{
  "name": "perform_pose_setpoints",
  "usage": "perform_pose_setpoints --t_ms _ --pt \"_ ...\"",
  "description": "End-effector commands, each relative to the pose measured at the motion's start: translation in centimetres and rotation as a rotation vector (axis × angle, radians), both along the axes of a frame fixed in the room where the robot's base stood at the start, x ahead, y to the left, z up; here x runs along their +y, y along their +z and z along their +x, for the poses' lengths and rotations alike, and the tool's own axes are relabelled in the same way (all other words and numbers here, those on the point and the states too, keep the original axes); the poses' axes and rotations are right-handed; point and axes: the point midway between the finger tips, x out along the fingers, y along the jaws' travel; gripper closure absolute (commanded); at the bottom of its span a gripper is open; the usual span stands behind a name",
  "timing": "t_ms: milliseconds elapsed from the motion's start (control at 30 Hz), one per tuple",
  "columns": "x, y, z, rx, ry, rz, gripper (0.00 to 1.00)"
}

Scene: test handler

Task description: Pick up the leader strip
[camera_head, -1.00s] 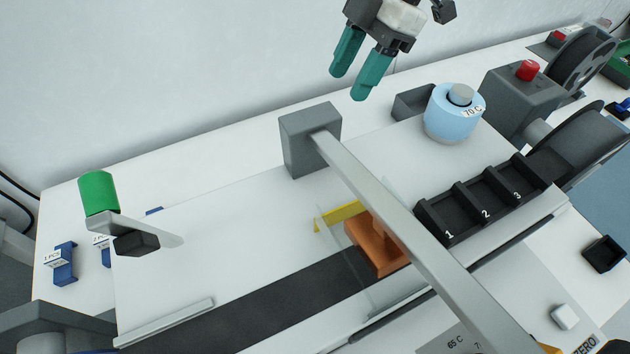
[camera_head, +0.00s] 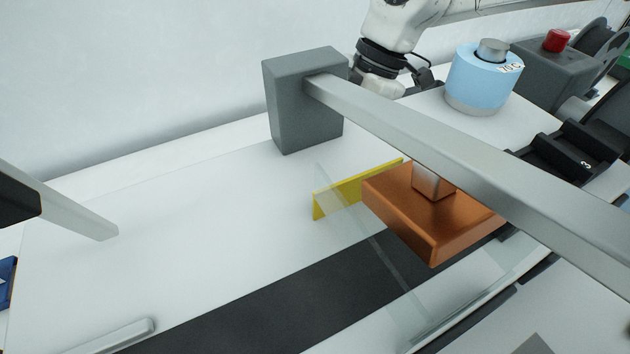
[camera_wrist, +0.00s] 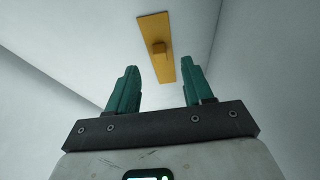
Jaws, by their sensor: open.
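In the wrist view a flat yellow-orange strip (camera_wrist: 149,28) with a small raised block on it lies on a pale surface. It looks like the leader strip. My gripper (camera_wrist: 160,70) is open, with its teal fingers apart and nothing between them. The strip is ahead of the fingertips, roughly centred between them, and apart from them. In the head view my wrist shows behind the grey beam, and the fingers are hidden. I cannot make out the strip for certain there.
A grey beam (camera_head: 420,140) on a grey post (camera_head: 305,105) crosses the bench. Below it are a copper block (camera_head: 415,215), a yellow bar (camera_head: 335,197) and a clear panel. A blue pot (camera_head: 480,82) stands behind.

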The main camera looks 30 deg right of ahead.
Motion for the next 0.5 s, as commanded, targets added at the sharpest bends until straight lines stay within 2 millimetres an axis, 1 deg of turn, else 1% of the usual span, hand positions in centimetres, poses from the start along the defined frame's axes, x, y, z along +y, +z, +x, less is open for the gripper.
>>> perform_pose_setpoints --t_ms 33,167,267,500 --pt "0.3 -0.5 0.0 0.001 0.001 0.001 0.49" --pt "0.6 -1.3 0.0 0.001 0.000 0.001 0.49" --pt "1.0 -2.2 0.0 0.001 0.001 0.001 0.49" --pt "2.4 -5.2 0.1 0.001 0.001 0.001 0.49"
